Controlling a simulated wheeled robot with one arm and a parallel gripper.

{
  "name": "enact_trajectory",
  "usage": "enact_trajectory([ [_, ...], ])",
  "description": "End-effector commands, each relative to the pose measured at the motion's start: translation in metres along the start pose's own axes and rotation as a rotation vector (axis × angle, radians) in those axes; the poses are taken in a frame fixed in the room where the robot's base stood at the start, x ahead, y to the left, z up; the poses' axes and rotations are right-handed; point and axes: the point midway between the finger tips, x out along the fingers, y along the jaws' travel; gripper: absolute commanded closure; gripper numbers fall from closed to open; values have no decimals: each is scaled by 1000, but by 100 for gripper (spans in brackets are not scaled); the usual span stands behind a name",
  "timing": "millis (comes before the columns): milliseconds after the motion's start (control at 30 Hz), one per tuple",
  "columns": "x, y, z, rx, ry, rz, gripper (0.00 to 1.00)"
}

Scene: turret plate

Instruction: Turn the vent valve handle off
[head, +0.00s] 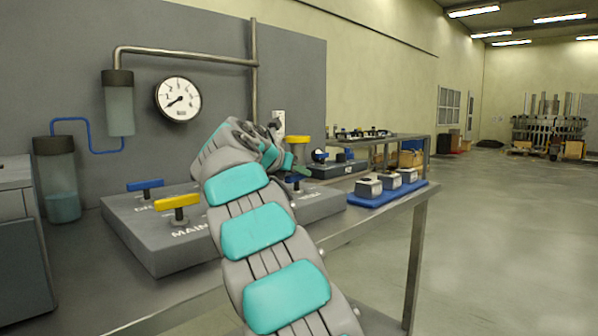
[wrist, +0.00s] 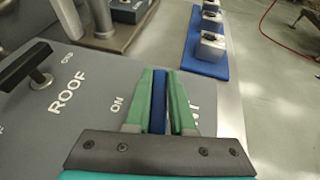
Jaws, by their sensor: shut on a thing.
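The vent valve handle is a blue bar (wrist: 158,100) between my gripper's green fingers in the wrist view. My gripper (wrist: 160,100) is shut on it, with the fingers lying along both sides. An "ON" mark is on the grey plate (wrist: 85,125) left of the handle. The end of a label, seemingly "VENT", shows to the right, partly hidden by a finger. In the head view, a blue end of the handle (head: 294,180) shows beside my gripper (head: 298,172); my arm hides much of the plate. The handle's pivot is hidden.
A black handle (wrist: 28,65) by "ROOF" stands left in the wrist view. A blue handle (head: 146,185) and a yellow handle (head: 177,202) by "MAIN" are on the plate's left. A blue tray (head: 385,197) with grey blocks lies right. A gauge (head: 178,99) hangs behind.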

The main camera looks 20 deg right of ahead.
Motion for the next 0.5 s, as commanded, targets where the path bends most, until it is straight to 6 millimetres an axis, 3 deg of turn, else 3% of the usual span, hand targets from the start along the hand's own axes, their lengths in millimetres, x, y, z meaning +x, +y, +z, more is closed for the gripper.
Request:
enact_trajectory([
  [500, -2, 4, 2, 68, -6, -159, 100],
])
